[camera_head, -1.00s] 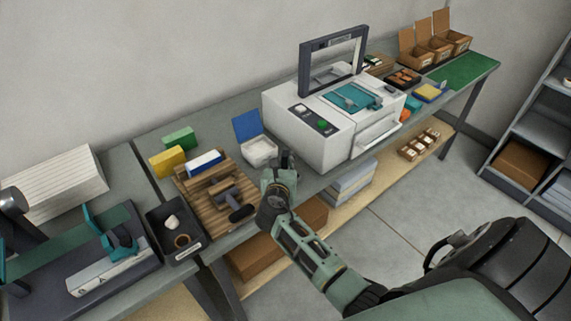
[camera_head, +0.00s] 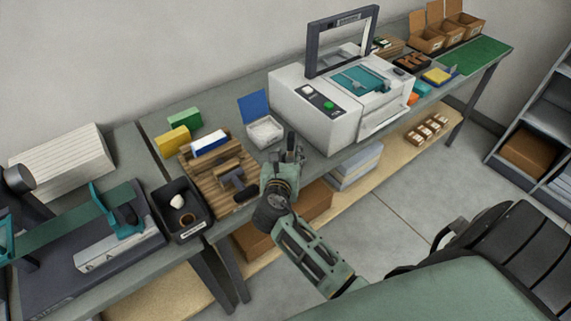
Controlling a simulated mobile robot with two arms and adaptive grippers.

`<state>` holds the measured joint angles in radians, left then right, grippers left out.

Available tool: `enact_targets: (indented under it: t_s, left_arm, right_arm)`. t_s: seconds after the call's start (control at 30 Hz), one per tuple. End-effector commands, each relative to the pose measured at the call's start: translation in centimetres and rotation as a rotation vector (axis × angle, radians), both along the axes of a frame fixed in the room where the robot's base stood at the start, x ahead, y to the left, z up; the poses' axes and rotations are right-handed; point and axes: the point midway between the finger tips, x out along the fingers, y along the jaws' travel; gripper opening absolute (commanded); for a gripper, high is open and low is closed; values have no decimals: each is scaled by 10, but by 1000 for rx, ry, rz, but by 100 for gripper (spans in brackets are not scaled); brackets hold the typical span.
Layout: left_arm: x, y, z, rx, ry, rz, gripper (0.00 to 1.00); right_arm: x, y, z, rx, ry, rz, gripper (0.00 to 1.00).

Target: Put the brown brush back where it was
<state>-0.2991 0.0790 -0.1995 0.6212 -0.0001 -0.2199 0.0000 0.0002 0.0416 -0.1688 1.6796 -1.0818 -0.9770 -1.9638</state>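No brown brush can be told apart for sure. A wooden slatted board (camera_head: 191,171) lies on the bench at left centre. A dark T-shaped tool (camera_head: 238,187) with a dark handle rests on its right part, near a brown wooden bar (camera_head: 225,168). I cannot tell whether either is the brush. My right gripper (camera_head: 293,148) is over the bench's front edge, right of the board and just below the white box with the blue lid. Its fingers point away from me. Nothing is clearly seen between them, and their gap is too small to judge. My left gripper is out of view.
A black tray (camera_head: 184,237) with a white piece and a brown round piece stands left of the board. Green (camera_head: 184,122) and yellow (camera_head: 173,140) blocks lie behind. The white box (camera_head: 265,132) and a white machine (camera_head: 345,128) with a raised frame stand to the right.

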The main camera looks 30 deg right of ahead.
Motion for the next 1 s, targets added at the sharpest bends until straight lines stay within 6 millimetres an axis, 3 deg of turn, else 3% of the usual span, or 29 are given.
enact_targets:
  t_s: [0.1, 0.3, 1.0]
  left_arm:
    - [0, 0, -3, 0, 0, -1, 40]
    - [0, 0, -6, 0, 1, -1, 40]
    - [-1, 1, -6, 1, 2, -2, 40]
  right_arm:
    - [-18, 15, 6, 2, -1, -1, 35]
    - [-34, 30, 14, 0, -1, 0, 35]
    - [-42, 32, 13, 42, -14, -17, 35]
